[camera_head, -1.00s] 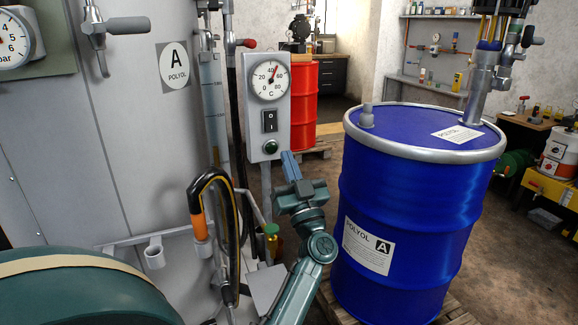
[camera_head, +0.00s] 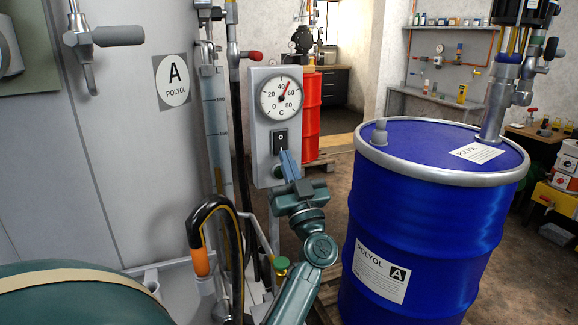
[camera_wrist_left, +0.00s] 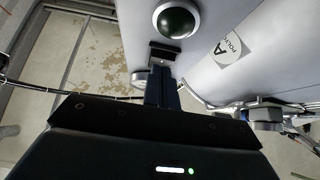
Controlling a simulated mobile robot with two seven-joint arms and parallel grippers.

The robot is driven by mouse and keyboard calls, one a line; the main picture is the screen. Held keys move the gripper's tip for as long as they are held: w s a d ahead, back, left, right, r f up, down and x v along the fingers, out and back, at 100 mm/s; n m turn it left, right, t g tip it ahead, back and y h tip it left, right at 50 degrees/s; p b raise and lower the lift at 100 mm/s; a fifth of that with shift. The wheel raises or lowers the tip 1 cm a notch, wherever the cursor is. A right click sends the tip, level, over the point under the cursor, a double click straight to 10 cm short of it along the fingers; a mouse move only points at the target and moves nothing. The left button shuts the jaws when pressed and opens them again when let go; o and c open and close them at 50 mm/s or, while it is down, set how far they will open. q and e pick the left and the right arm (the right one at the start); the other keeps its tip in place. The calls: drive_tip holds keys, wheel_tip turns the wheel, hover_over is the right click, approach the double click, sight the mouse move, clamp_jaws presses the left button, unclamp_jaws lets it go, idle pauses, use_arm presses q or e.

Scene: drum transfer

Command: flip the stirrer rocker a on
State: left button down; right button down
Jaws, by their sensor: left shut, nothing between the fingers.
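The stirrer rocker (camera_head: 280,139) is a black switch marked 0 on a grey control box (camera_head: 261,155), below a round temperature dial (camera_head: 280,98). My left gripper (camera_head: 284,155) is shut and empty, its narrow blue fingers pointing up at the rocker's lower edge. In the left wrist view the shut fingers (camera_wrist_left: 162,88) reach towards a dark block that looks like the rocker (camera_wrist_left: 165,53); contact cannot be told. A dark green button or lamp (camera_wrist_left: 176,20) shows close by there. In the head view the fingers partly cover it. My right gripper is not seen.
A blue POLYOL drum (camera_head: 425,220) stands on a pallet just right of my left arm. A large grey tank (camera_head: 120,150) is at left, with a black hose and orange grip (camera_head: 200,262) before it. A red drum (camera_head: 311,115) stands behind the box.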

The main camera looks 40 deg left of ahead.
use_arm(q)
drive_tip(key=shift+a, duration=0.2)
idle(0.3)
drive_tip(key=shift+w+a+f+y+b, duration=0.15)
drive_tip(key=shift+w+a+y+b, duration=0.15)
drive_tip(key=shift+y+b, duration=0.35)
drive_tip(key=shift+s+d, duration=0.1)
